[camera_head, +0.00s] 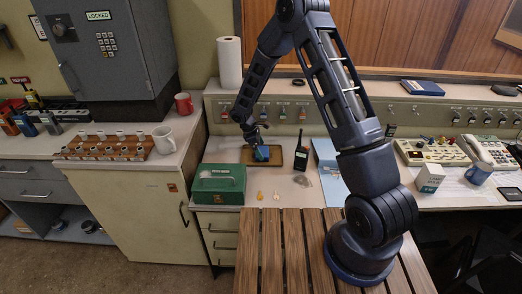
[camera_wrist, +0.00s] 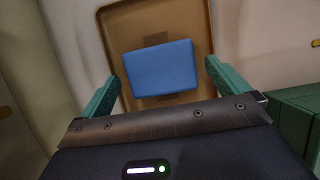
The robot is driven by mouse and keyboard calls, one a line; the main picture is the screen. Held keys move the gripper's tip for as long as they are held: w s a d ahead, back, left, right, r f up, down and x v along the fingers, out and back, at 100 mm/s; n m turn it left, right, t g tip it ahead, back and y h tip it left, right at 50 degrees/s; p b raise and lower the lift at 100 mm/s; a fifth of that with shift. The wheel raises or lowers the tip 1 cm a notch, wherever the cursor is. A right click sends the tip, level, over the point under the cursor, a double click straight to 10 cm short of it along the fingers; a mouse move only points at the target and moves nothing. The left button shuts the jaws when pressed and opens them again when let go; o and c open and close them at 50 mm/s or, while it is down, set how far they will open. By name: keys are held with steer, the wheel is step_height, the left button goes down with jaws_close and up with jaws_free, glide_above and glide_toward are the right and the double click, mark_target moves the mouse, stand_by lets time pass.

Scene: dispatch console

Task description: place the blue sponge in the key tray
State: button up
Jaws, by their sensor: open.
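The blue sponge (camera_wrist: 158,69) lies inside the brown key tray (camera_wrist: 112,38) in the wrist view, flat or nearly so. In the head view the sponge (camera_head: 262,154) shows at the tray (camera_head: 278,158), partly covered by my gripper. My gripper (camera_wrist: 162,80) is open, its green fingers spread on either side of the sponge with gaps between them and it. In the head view my gripper (camera_head: 258,150) is low over the tray. A small dark patch shows behind the sponge on the tray floor.
A green metal box (camera_head: 219,184) stands just left and in front of the tray. A black handheld radio (camera_head: 301,151) stands close to its right. A white paper roll (camera_head: 230,63) stands behind. Small yellow items (camera_head: 261,196) lie on the counter in front.

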steer(key=v, duration=1.1)
steer(key=s+d+r+m+t+y, duration=0.1)
steer(key=s+d+r+m, duration=0.3)
steer(key=d+r, duration=0.7)
steer(key=s+d+r+m+y, duration=0.1)
steer(key=s+d+r+m, duration=0.35)
steer(key=d+r, duration=0.7)
steer(key=s+d+r+m+t, duration=0.1)
steer(key=s+d+r+m, duration=0.2)
steer(key=s, duration=0.4)
steer(key=s+d+r+m+t+y, duration=0.1)
steer(key=s+d+r+m, duration=0.2)
steer(key=s, duration=0.4)
steer(key=s+d+r+m+t+y, duration=0.1)
steer(key=s+d+r+m, duration=0.2)
steer(key=s+d, duration=0.2)
steer(key=s, duration=0.2)
steer(key=shift+s+d+t, duration=0.3)
